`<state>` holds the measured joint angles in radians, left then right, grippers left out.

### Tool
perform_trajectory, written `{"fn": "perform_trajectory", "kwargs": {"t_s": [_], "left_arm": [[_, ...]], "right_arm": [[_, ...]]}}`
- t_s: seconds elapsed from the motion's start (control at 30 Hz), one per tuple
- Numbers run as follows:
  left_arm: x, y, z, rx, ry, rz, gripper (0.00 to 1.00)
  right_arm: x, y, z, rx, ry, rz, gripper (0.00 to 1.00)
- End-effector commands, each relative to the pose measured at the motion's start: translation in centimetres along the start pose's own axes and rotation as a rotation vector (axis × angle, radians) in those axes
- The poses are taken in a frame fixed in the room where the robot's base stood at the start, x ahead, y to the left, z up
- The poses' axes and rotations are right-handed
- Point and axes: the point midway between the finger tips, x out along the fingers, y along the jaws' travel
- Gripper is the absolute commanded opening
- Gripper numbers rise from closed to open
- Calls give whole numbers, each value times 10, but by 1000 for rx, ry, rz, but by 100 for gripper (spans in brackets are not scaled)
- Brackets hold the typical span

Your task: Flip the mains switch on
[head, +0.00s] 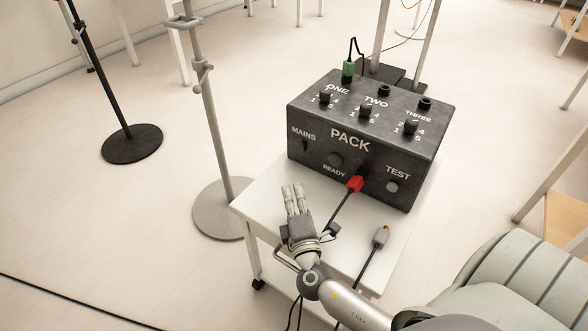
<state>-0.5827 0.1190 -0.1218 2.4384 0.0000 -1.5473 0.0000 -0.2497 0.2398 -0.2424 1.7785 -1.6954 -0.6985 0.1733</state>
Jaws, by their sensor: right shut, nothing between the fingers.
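The black power pack (345,120) stands on a white trolley top (262,190). Its front bears the word MAINS at the left, with the small dark mains switch (305,146) just under it. I cannot tell which way the switch is set. My right gripper (293,187) is shut and empty. It is in front of the pack's left part, lower in the picture than the switch, with its fingers pointing up towards the pack and apart from it. My left gripper is not in view.
A red plug (355,183) on a black cable is at the pack's front, right of my gripper. A grey plug (381,236) stands nearer. A green plug (348,68) is on the pack's top. A grey stand (208,110) is left of the trolley.

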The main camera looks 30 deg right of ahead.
Motion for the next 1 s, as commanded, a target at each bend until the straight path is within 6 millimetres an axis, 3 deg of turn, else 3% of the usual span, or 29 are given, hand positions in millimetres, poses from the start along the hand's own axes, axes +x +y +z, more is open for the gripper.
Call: {"fn": "perform_trajectory", "kwargs": {"t_s": [0.5, 0.7, 1.0], "left_arm": [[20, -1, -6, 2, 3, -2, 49], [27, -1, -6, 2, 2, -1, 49], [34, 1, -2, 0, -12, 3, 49]], "right_arm": [[99, 2, 0, 0, -1, 2, 0], [116, 0, 22, -3, -1, 0, 0], [123, 0, 29, 0, 0, 0, 0]]}}
